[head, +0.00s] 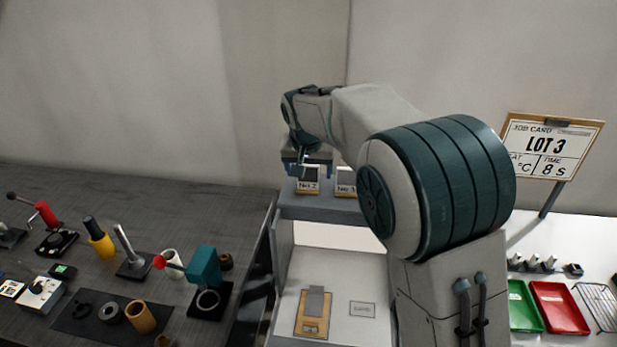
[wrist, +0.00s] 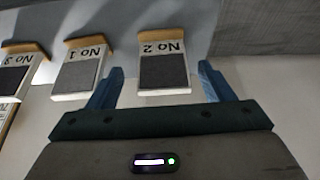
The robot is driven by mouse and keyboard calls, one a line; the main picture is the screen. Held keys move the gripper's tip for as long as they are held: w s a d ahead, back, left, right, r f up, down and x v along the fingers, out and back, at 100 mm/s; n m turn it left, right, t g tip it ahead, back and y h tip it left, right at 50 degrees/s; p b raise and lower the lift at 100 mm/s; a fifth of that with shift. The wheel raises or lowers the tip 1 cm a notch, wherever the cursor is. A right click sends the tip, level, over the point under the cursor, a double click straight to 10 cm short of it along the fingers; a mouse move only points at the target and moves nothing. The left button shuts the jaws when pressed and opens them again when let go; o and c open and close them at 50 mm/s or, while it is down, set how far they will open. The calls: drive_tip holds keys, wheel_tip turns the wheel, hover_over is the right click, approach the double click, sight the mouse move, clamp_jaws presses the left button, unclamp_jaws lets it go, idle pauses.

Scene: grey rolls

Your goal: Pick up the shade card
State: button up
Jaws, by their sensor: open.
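Several cards with grey swatches and wooden backings stand in a row. The card marked No 2 (wrist: 163,70) is between the fingers of my gripper (wrist: 161,72), with a gap on each side. My gripper is open and empty. Left of it in the wrist view are the card No 1 (wrist: 80,72) and the card No 3 (wrist: 18,75). In the head view, the No 2 card (head: 308,181) sits on a grey shelf (head: 300,212), below my gripper (head: 300,168). A second card (head: 346,182) is beside it; my arm hides what lies further right.
Below the shelf, a white tray-like surface (head: 345,275) holds a wooden board with a grey piece (head: 313,312) and a small label (head: 362,310). A dark bench with tools lies left. A LOT 3 sign (head: 548,147), a green tray (head: 523,305) and a red tray (head: 560,308) are right.

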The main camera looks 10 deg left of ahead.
sight(308, 173)
drive_tip(key=shift+p+x, duration=0.45)
drive_tip(key=shift+x, duration=1.3)
drive_tip(key=shift+a, duration=0.15)
drive_tip(key=c, duration=1)
drive_tip(key=shift+c, duration=0.2)
drive_tip(key=shift+r, duration=0.15)
